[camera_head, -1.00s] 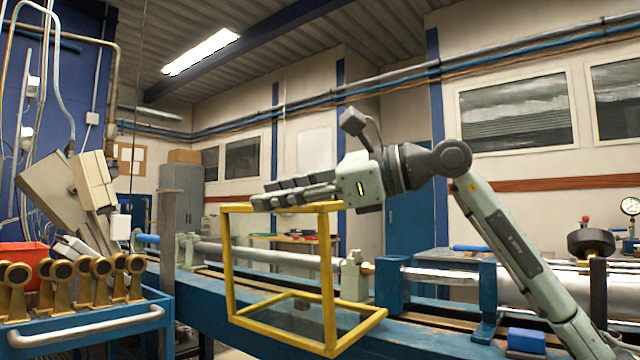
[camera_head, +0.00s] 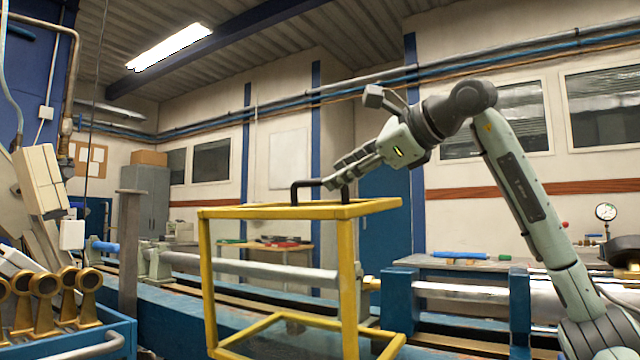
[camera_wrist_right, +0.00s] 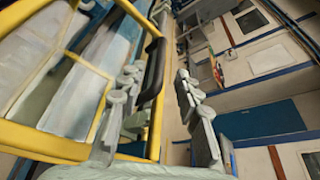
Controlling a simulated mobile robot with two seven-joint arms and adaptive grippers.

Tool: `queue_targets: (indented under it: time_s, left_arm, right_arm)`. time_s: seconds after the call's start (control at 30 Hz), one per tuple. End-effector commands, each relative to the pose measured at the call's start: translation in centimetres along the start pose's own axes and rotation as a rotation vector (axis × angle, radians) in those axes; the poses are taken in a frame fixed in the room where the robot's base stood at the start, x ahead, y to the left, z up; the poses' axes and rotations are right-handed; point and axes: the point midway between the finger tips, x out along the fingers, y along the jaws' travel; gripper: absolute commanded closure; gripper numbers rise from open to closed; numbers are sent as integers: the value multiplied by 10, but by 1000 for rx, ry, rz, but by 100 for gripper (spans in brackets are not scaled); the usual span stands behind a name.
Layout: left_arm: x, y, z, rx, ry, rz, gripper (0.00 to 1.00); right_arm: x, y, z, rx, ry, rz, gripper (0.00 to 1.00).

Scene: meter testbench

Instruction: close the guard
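The guard (camera_head: 348,270) is an open box frame of yellow bars standing over the blue bench in the head view. A black bar handle (camera_head: 296,190) rises from its top. My right gripper (camera_head: 338,178) reaches down from the right, with its fingertips at the handle's right end. In the right wrist view, the gripper (camera_wrist_right: 157,78) has its fingers spread wide. The black handle (camera_wrist_right: 152,72) shows between them, closer to the left finger, with the yellow guard (camera_wrist_right: 45,142) on the left. I cannot tell whether a finger touches the handle. My left gripper is out of view.
The blue bench (camera_head: 178,318) carries a long metal cylinder (camera_head: 250,268) that passes behind the guard's bars. A blue cart (camera_head: 110,342) with several brass-coloured fittings (camera_head: 45,290) stands at the lower left. A gauge (camera_head: 606,212) stands at the right.

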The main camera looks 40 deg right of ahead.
Motion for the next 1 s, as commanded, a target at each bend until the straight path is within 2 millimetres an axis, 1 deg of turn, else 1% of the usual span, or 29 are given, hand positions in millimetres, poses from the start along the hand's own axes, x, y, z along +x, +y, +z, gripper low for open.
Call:
queue_targets:
  time_s: [0.03, 0.1, 0.3, 0.43, 0.67, 0.93, 1.0]
  left_arm:
    - [0, 0, -1, 0, 4, 1, 100]
    - [0, 1, -2, 0, 8, 2, 100]
    - [0, 1, -2, 0, 7, 2, 100]
    - [0, 1, -2, 0, 7, 1, 100]
    - [0, 0, -1, 0, 6, 1, 100]
    - [0, 0, -1, 0, 6, 1, 100]
    - [0, 0, -1, 0, 6, 1, 100]
  right_arm:
    - [10, 1, 0, 0, 0, 5, 67]
    - [22, 1, 0, 0, 0, 4, 67]
    - [45, 1, 0, -1, -1, 3, 67]
    - [51, 1, 0, -1, -1, 2, 67]
    - [51, 1, 0, -1, -1, 1, 67]
    - [51, 1, 0, -1, -1, 2, 100]
    - [51, 1, 0, -1, -1, 2, 100]
